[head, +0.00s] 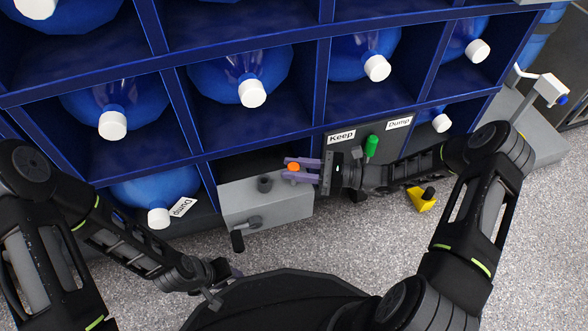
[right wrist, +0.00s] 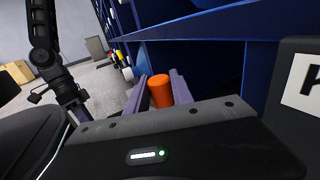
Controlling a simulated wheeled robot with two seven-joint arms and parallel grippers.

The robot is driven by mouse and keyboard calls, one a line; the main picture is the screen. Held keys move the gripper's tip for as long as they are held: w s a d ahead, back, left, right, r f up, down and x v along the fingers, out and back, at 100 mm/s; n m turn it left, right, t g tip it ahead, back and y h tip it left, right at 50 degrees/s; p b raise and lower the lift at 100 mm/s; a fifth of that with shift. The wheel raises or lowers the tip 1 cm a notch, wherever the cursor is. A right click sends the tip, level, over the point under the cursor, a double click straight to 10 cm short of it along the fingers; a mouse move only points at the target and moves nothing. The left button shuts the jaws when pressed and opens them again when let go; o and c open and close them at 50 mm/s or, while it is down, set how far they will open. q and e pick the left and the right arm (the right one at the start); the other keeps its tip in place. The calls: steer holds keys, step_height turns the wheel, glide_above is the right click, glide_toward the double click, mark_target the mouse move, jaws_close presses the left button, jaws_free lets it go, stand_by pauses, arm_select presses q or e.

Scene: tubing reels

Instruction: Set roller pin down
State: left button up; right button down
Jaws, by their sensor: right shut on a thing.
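The roller pin appears to be the orange cylinder (right wrist: 160,90) between the purple fingers of my right gripper (head: 302,170). In the head view its orange end (head: 293,167) shows between the fingertips. My right gripper is shut on it and holds it beside and above the grey box (head: 290,207). A dark round post or socket (head: 264,184) is on the box top, left of the gripper. Whether the pin touches anything below cannot be told.
A blue rack (head: 188,83) with several capped blue bottles stands behind. A crank (head: 237,240) sticks out of the grey box front. A panel labelled Keep and Dump (head: 341,137) has a green-handled lever (head: 371,146). A yellow item (head: 420,200) lies on the open floor.

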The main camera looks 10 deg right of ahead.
steer(key=c, duration=1.1)
jaws_free()
steer(key=shift+f, duration=0.1)
steer(key=shift+r, duration=0.2)
steer(key=p+v, duration=0.3)
steer(key=v, duration=0.9)
steer(key=shift+f, duration=0.1)
